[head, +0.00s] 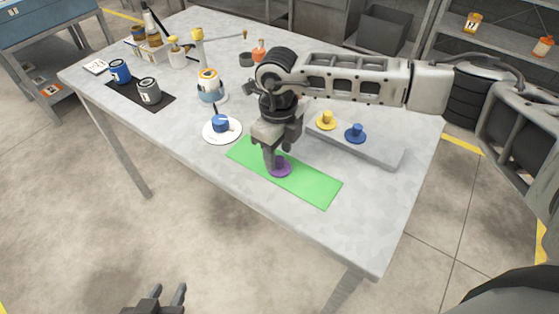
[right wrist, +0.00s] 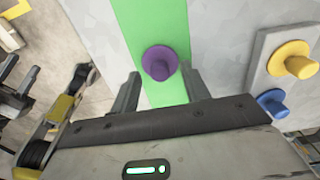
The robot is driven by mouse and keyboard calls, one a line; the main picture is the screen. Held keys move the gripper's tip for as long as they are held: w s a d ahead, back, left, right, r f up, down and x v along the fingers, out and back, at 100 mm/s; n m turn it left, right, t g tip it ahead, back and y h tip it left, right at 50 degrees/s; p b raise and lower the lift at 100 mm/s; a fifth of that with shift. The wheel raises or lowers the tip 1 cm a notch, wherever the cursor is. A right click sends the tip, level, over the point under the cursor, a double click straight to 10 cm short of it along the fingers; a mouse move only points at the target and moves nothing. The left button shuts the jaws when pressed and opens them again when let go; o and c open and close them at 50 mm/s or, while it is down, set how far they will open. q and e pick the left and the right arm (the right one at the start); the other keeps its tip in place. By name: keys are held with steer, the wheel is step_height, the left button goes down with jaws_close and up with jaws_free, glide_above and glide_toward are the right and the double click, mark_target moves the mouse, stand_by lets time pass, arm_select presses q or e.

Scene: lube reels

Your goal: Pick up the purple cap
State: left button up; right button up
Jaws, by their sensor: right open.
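The purple cap (head: 280,167) sits on the green mat (head: 312,186) near the table's front edge. It has a wide round flange and a raised knob. My right gripper (head: 275,158) points down over it and hides part of it in the head view. In the right wrist view the purple cap (right wrist: 160,62) lies on the green strip, ahead of and between the two open fingers (right wrist: 160,90). The fingers are apart and hold nothing. My left gripper (head: 166,297) is low at the bottom of the head view, off the table, with its fingers apart and nothing between them.
A yellow cap (head: 326,120) and a blue cap (head: 355,133) stand on a grey raised block (head: 378,149) to the right. A white plate (head: 208,135) with a blue item lies left of the mat. Cans and bottles stand further left and back. The table's front right is clear.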

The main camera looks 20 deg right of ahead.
steer(key=shift+f, duration=0.7)
jaws_close()
steer(key=shift+r, duration=0.2)
